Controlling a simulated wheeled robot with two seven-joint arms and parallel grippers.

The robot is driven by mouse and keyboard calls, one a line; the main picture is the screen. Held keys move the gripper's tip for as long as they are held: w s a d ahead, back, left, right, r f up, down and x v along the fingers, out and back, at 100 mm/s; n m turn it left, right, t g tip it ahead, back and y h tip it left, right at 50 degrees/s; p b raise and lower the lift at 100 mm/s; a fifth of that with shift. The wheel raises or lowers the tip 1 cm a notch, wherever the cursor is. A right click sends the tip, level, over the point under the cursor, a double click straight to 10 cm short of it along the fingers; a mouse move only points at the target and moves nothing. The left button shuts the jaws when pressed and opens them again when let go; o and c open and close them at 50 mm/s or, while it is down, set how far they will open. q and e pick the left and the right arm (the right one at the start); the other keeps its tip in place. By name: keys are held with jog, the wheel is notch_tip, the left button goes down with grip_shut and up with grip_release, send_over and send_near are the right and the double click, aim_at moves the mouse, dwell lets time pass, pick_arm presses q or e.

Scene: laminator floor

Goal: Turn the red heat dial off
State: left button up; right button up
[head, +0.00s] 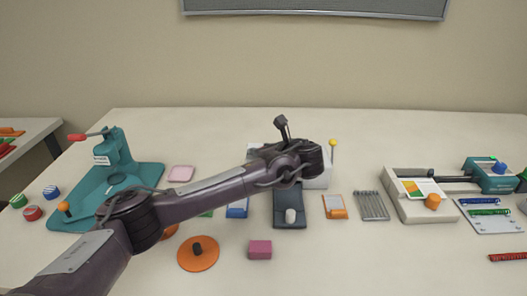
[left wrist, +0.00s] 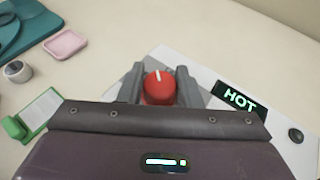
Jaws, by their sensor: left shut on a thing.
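The red heat dial (left wrist: 158,90) sits on a white machine panel (left wrist: 198,63) in the left wrist view. A white mark on the dial points towards the top of that view. My left gripper (head: 316,162) has one grey finger on each side of the dial and is shut on it. A display (left wrist: 239,98) to the dial's right reads HOT in lit green letters. In the head view my left wrist hides the dial and most of the white machine (head: 318,183). My right gripper is in neither view.
A dark round knob (left wrist: 295,136) is on the panel. A yellow ball on a stick (head: 333,143) stands right beside my wrist. A teal press (head: 120,160) stands left; a white machine with an orange knob (head: 432,201) is right.

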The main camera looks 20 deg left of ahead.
pick_arm(q)
jog(key=shift+n+g+y+p, duration=0.35)
jog(key=shift+n+g+y, duration=0.35)
jog(key=shift+n+g, duration=0.45)
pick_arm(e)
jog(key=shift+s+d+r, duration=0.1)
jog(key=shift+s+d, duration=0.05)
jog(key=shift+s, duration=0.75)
pick_arm(q)
jog(key=o, duration=1)
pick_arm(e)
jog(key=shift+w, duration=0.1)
pick_arm(q)
jog(key=shift+d, duration=0.1)
jog(key=v, duration=0.7)
jog(key=shift+s+d+r+b, duration=0.15)
jog(key=shift+d+b, duration=0.15)
jog(key=shift+b, duration=0.1)
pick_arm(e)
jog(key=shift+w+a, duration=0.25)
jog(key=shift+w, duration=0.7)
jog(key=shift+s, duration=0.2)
